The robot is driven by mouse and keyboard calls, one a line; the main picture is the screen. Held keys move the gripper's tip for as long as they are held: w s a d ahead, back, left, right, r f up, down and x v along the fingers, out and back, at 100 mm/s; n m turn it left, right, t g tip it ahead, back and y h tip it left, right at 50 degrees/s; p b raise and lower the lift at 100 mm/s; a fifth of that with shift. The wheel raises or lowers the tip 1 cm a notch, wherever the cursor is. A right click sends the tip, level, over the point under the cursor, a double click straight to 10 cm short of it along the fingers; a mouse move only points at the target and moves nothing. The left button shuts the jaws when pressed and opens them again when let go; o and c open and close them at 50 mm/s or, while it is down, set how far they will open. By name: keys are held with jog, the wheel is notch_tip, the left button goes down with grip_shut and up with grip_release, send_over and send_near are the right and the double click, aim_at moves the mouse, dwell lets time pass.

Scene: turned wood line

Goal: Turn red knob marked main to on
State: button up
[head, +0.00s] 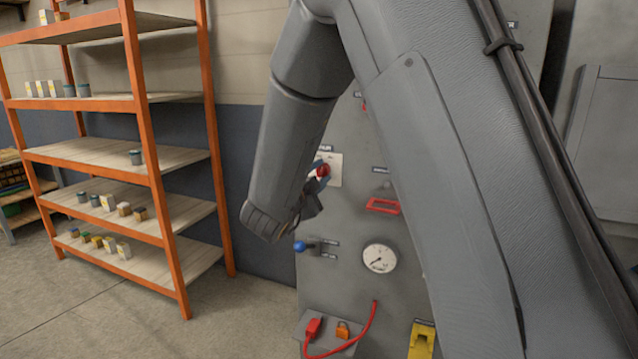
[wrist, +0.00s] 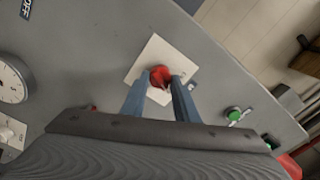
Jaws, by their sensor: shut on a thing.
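The red knob (head: 322,170) sits on a pale square plate (head: 335,165) on the grey panel. A dark label above the plate is partly hidden by my arm. My gripper (head: 316,182) is at the knob, with its fingers on either side of it. In the wrist view the red knob (wrist: 161,76) lies between the two blue-grey fingertips (wrist: 160,84), and the gripper is shut on it. The white plate (wrist: 140,62) shows around the knob. The knob's pointer and the on and off marks are too small to read.
The grey panel (head: 340,225) also carries a blue-ended lever (head: 300,246), a round gauge (head: 380,258), a red handle (head: 383,206) and a yellow part (head: 421,340).

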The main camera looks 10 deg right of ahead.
jog(key=shift+f+m+b, duration=0.1)
jog(key=shift+m+b, duration=0.4)
jog(key=shift+m, duration=0.1)
jog(key=o, duration=1.1)
jog(key=shift+c, duration=0.2)
jog(key=shift+s, duration=0.1)
jog(key=b+v, duration=0.1)
jog(key=v, duration=0.6)
jog(key=shift+s+a, duration=0.2)
jog(key=shift+s, duration=0.1)
